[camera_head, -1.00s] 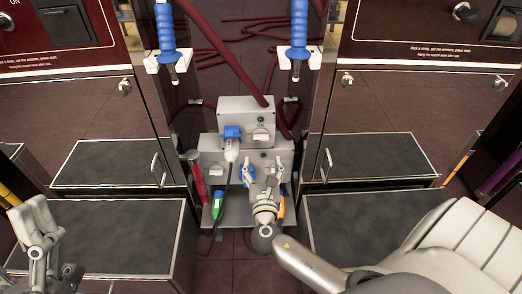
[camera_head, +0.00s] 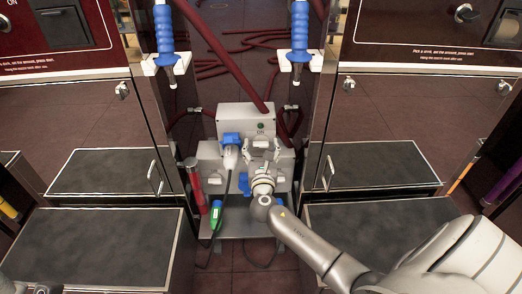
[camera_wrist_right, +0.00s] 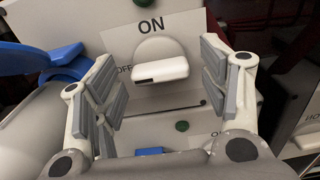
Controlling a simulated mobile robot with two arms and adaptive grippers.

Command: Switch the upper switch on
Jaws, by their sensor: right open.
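The upper switch is a white rounded knob with a bar (camera_wrist_right: 160,70), seen in the right wrist view on a plate with ON above it and OFF at its left. It sits on the front of the upper grey box (camera_head: 236,118). My right gripper (camera_head: 263,152) is in front of that box. In the right wrist view its open fingers (camera_wrist_right: 158,52) stand on both sides of the knob, with no clear contact. In the head view the gripper partly hides the switch. Only a sliver of my left arm (camera_head: 35,287) shows at the bottom left edge.
The lower grey box (camera_head: 209,153) is just below, partly behind my right arm. A blue plug (camera_head: 231,138) with a cable is left of the gripper. Blue-handled nozzles (camera_head: 164,30) hang on both sides. Dark platforms (camera_head: 95,250) flank the boxes.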

